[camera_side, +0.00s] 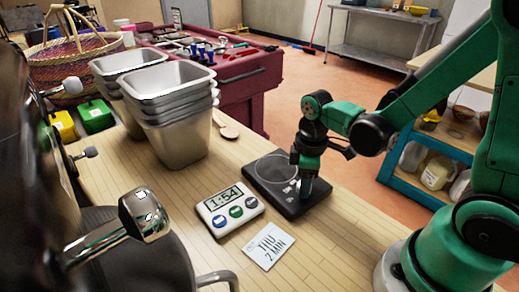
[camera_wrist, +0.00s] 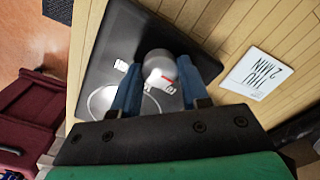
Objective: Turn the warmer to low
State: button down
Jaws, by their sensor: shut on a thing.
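The warmer is a flat black plate with a round ring, on the wooden counter in the side view (camera_side: 261,173); it also fills the middle of the wrist view (camera_wrist: 104,58). Its grey domed knob (camera_wrist: 158,64) has a red mark on its face, with small white labels on the plate around it. My gripper (camera_side: 305,187) points down over the right end of the warmer. In the wrist view its blue fingers (camera_wrist: 160,72) are shut on the knob, one on each side. The knob is hidden by my gripper in the side view. I cannot read the labels.
A white timer (camera_side: 230,208) reading 1:54 and a card (camera_side: 268,246) reading "THU 2 MIN" lie beside the warmer. Stacked steel pans (camera_side: 180,125) and a wooden spoon (camera_side: 226,128) are behind it. A chrome-handled machine (camera_side: 145,215) stands at the left front.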

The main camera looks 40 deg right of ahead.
jog(key=m, duration=0.4)
jog(key=shift+m, duration=2.3)
jog(key=shift+c, duration=2.1)
grip_release()
jog(key=shift+r, duration=2.8)
